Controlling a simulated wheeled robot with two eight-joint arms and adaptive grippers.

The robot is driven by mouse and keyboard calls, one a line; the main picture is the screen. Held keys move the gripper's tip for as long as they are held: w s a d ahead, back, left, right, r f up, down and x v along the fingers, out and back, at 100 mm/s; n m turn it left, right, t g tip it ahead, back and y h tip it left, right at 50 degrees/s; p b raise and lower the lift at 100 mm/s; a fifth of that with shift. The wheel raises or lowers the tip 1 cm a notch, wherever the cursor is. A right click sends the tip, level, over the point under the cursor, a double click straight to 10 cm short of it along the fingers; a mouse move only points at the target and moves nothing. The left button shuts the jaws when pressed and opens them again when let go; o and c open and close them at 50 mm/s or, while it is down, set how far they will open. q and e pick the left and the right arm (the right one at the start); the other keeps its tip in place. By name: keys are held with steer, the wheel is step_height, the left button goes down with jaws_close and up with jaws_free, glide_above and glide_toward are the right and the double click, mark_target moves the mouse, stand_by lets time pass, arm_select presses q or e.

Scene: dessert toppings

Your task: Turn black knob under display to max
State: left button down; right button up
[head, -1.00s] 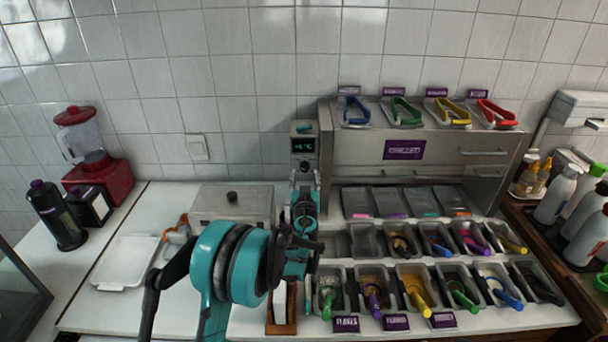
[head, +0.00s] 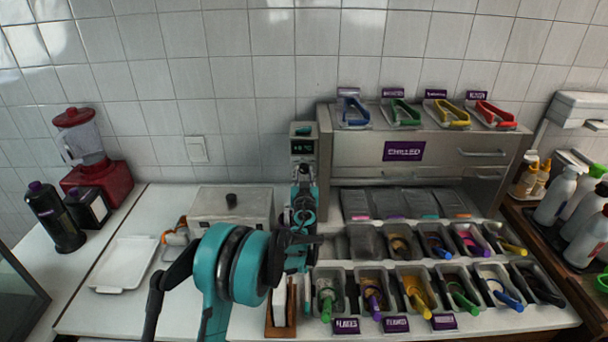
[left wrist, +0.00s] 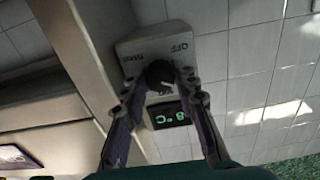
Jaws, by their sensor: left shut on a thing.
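The control box with a lit green display (head: 302,147) stands against the wall, left of the steel chilled unit. In the left wrist view the display (left wrist: 172,115) appears upside down and seems to read 8 °C. The black knob (left wrist: 159,73) sits on the box's face beside the display, between the printed words OFF and MAX. My left gripper (left wrist: 172,78) is shut on the knob, with a finger on each side of it. In the head view my left gripper (head: 303,172) covers the knob, just below the display. My right gripper is not in view.
The steel chilled unit (head: 345,150) stands close on the right, with coloured tongs on top. Topping trays with coloured handles (head: 375,298) lie in front of it.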

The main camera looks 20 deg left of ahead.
arm_select(q)
steer(key=shift+m, duration=0.3)
steer(key=m, duration=0.3)
steer(key=shift+b, duration=0.35)
steer(key=m, duration=0.3)
steer(key=shift+m, duration=0.3)
steer(key=m+b, duration=0.1)
steer(key=m, duration=0.2)
steer(key=shift+m, duration=0.3)
steer(key=m, duration=0.3)
steer(key=shift+m, duration=0.3)
steer(key=m, duration=0.4)
steer(key=shift+r, duration=0.1)
steer(key=m, duration=0.5)
steer(key=shift+b, duration=0.35)
